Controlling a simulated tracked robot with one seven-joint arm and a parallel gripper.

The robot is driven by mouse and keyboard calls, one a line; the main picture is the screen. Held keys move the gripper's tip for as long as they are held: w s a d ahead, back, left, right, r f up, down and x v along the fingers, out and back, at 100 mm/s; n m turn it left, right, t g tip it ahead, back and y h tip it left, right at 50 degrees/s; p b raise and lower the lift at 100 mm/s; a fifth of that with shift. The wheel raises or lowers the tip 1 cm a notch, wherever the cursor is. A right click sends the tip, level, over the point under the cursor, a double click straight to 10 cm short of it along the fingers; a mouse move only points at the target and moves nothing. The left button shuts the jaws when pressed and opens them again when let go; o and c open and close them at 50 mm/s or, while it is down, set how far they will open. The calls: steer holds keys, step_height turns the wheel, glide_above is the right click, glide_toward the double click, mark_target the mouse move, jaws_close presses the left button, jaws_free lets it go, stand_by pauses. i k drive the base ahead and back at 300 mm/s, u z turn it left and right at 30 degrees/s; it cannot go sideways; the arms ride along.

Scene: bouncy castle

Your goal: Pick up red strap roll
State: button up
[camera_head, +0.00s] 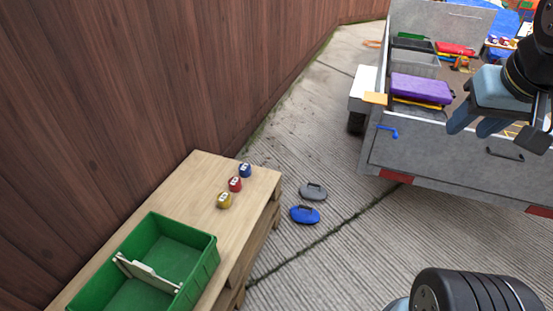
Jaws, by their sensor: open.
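The red strap roll (235,184) is a small red roll with a pale patch on it. It stands on the wooden table (185,178), between a blue roll (245,170) and a yellow roll (224,200) of like shape. My gripper (472,126) is at the upper right, in front of the grey trailer. It is open, its blue-grey fingers point down, and I see nothing between them. It is far to the right of the red roll and not touching it.
A green crate (203,269) with a white piece inside stands on the table's near end. Grey (313,191) and blue (305,214) flat objects lie on the concrete beside the table. The loaded trailer (430,163) stands at right. A brown wooden wall (130,90) runs behind the table.

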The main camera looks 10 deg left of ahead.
mark_target(235, 185)
steer(key=z, duration=0.2)
steer(key=i, duration=1.05)
steer(key=u, duration=0.45)
steer(key=i, duration=0.7)
steer(key=u, duration=0.65)
steer(key=k, duration=0.8)
steer(key=u, duration=0.2)
steer(key=i, duration=0.8)
steer(key=z, duration=0.1)
